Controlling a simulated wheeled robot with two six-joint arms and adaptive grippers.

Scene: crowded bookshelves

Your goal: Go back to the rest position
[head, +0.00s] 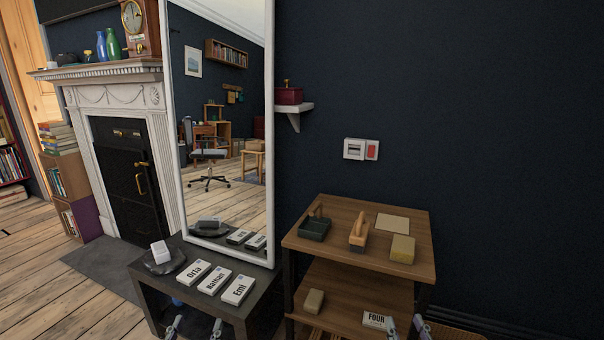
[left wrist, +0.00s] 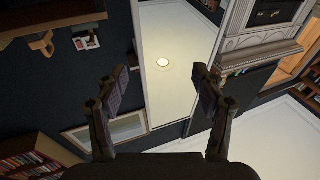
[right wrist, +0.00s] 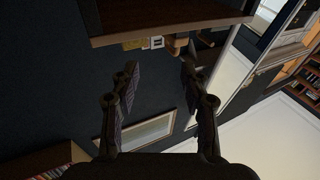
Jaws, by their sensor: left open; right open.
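My left gripper (head: 194,328) is at the bottom edge of the head view, in front of the dark side table (head: 258,300). In the left wrist view it is open and empty (left wrist: 162,84). My right gripper (head: 405,329) is at the bottom edge of the head view, near the lower shelf of the wooden stand (head: 425,277). In the right wrist view it is open and empty (right wrist: 158,78). Neither gripper touches any object that I can see.
Name blocks marked Orla (head: 194,272), Nathan (head: 213,279) and Emi (head: 238,290) lie on the dark table. A white block (head: 160,252) sits on a dark dish. The wooden stand holds several tools and blocks. A tall mirror (head: 226,140) stands behind.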

